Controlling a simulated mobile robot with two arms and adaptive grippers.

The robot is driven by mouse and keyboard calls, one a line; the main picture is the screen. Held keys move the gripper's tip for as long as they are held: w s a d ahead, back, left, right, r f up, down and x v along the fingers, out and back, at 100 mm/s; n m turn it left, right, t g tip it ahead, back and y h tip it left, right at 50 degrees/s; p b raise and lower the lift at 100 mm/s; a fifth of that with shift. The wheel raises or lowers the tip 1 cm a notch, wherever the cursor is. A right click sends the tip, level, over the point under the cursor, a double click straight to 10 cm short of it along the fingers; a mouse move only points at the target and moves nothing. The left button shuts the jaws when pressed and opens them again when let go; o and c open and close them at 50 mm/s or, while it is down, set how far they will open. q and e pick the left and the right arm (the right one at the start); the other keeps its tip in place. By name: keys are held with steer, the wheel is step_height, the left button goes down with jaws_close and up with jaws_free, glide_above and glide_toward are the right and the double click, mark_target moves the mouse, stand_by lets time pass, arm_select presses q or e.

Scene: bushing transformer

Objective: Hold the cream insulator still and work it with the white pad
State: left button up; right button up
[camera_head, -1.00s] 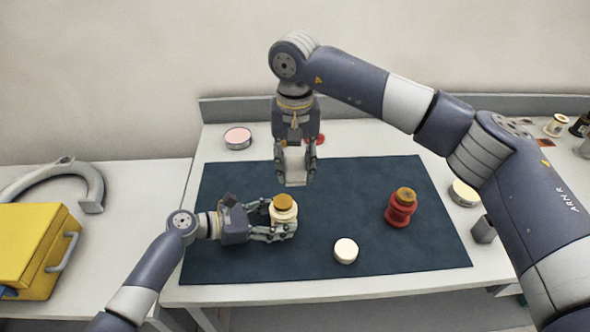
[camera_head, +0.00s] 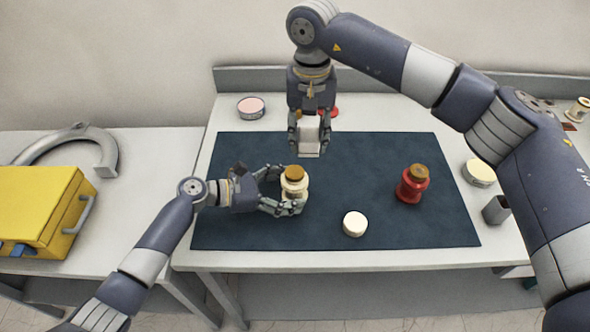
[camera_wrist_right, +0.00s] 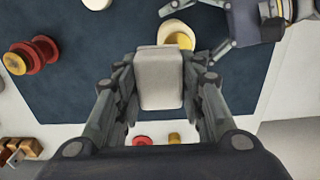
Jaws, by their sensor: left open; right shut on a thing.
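The cream insulator (camera_head: 294,187), with an orange-brown top, stands upright on the dark blue mat. In the right wrist view the insulator (camera_wrist_right: 176,35) is partly hidden behind the pad. My left gripper (camera_head: 284,190) is open, its fingers on either side of the insulator; whether they touch it I cannot tell. My right gripper (camera_head: 310,137) is shut on the white pad (camera_head: 309,148) and holds it above the mat's back part, behind the insulator. The pad (camera_wrist_right: 159,80) sits between both fingers in the right wrist view.
The dark mat (camera_head: 250,232) also bears a red insulator (camera_head: 411,188) at the right and a round cream disc (camera_head: 355,223) at the front. A pink-topped tin (camera_head: 251,108) stands behind the mat. A yellow case (camera_head: 45,215) is on the left table.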

arm_select(q)
steer(key=v, duration=1.1)
steer(key=shift+s+a+r, duration=0.1)
steer(key=shift+s+a, duration=0.05)
steer(key=shift+a, duration=0.1)
